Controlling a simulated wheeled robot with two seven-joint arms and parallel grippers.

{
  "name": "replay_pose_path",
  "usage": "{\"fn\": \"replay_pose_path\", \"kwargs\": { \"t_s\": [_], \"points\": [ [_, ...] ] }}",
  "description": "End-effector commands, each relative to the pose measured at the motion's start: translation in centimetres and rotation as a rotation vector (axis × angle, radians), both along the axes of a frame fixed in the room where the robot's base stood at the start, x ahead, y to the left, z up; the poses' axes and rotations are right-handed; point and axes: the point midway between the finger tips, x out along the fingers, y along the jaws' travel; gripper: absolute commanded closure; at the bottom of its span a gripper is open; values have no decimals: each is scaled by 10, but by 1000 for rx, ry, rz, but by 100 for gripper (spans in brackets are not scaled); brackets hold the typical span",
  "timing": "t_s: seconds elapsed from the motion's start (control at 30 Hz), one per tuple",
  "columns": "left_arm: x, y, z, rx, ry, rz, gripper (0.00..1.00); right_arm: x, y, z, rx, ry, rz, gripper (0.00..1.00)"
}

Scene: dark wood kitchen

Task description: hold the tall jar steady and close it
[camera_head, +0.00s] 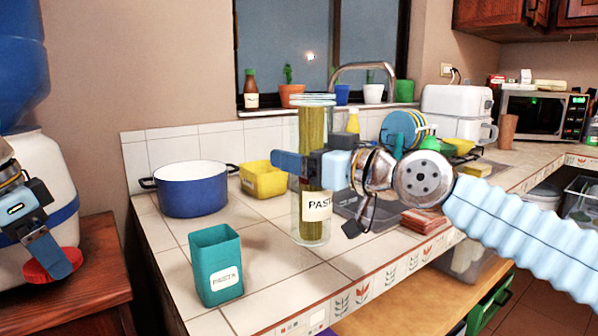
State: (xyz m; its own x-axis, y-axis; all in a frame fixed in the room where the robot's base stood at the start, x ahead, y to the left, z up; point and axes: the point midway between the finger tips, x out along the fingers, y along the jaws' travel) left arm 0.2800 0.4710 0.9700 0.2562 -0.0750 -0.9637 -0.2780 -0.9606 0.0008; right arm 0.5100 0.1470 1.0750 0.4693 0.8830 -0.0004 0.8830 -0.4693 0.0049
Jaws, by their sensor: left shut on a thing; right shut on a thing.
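The tall clear glass jar (311,225) stands upright on the tiled counter, filled with long yellow pasta and labelled PASTA. Its glass rim is bare at the top, with no lid on it. My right gripper (312,166) is shut around the jar's middle, one blue finger showing on the left side. My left gripper (50,258) is at the far left above the small wooden table, shut on a round red lid (40,271). The lid is well apart from the jar and partly covered by the finger.
A teal container (216,268) stands left of the jar near the counter's front. A blue pot (191,190) and a yellow tub (262,180) stand behind it. A white water dispenser (52,160) rises by my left gripper. Brown-red cloths (424,221) lie right of the jar.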

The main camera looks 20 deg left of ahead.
Motion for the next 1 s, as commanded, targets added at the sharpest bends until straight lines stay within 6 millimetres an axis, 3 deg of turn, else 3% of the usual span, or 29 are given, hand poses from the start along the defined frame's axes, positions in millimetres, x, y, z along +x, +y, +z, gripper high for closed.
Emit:
{"fn": "replay_pose_path", "kwargs": {
  "t_s": [0.23, 0.4, 0.6, 1.0],
  "points": [
    [0, 0, -5, 0, 0, 0, 48, -24, -32, 47, 4, -7, -3, 59],
    [0, 0, -23, 0, 0, 0, 48, -46, -64, 60, 3, -4, -5, 59],
    [0, 0, -33, 0, 0, 0, 48, -66, -88, 75, 2, -2, -2, 59],
    [0, 0, -37, 0, 0, 0, 48, -78, -102, 85, 1, 0, 1, 59]
  ]
}}
